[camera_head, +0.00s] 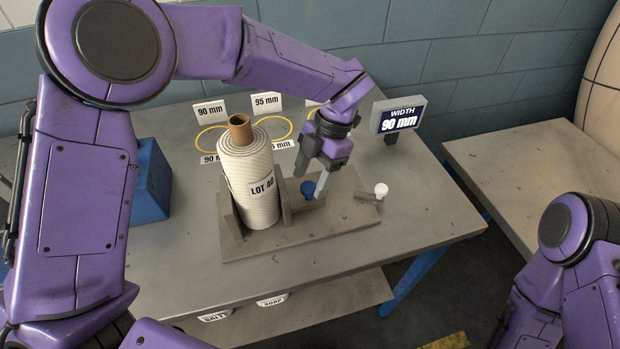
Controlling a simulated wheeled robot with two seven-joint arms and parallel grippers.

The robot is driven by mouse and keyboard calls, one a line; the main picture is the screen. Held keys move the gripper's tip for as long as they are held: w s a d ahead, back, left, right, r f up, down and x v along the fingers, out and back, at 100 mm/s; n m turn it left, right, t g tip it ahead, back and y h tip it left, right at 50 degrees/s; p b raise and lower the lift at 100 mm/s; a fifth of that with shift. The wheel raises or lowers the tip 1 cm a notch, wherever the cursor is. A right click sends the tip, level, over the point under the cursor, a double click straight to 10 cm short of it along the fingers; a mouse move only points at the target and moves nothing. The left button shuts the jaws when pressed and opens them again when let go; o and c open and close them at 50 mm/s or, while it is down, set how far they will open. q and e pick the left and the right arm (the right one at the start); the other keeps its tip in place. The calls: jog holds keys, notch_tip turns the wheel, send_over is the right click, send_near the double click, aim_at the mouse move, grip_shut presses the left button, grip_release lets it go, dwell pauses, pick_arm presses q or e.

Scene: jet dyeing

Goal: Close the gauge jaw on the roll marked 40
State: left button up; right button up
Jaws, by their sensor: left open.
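The cream roll (250,187) labelled LOT 40 stands upright on the gauge's wooden-looking base (340,218), with a brown core tube on top. A gauge wall (229,220) is at its left and the jaw plate (285,203) is close at its right; I cannot tell if the jaw touches. A blue knob (309,189) sits on the jaw's right-hand arm. My left gripper (312,180) is open, pointing down right at the blue knob, with one finger behind it and one to its right. My right gripper is out of view; only my right arm shows.
A display (397,117) reads WIDTH 90 mm. A white-knobbed lever (381,190) is at the base's right end. Yellow rings (272,128) with size cards are behind the roll. A blue bin (151,183) is at left. The table's right front is clear.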

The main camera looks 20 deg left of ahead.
pick_arm(q)
jog(key=shift+w+a+f, duration=0.1)
jog(key=shift+w+f, duration=0.1)
jog(key=shift+f, duration=0.4)
jog(key=shift+w+a+f, duration=0.1)
jog(key=shift+w+f, duration=0.05)
jog(key=shift+f, duration=0.4)
jog(key=shift+s+r, duration=0.15)
jog(key=shift+s, duration=0.2)
jog(key=shift+w, duration=0.1)
jog(key=c, duration=1.1)
jog(key=shift+p, duration=0.3)
jog(key=o, duration=1.1)
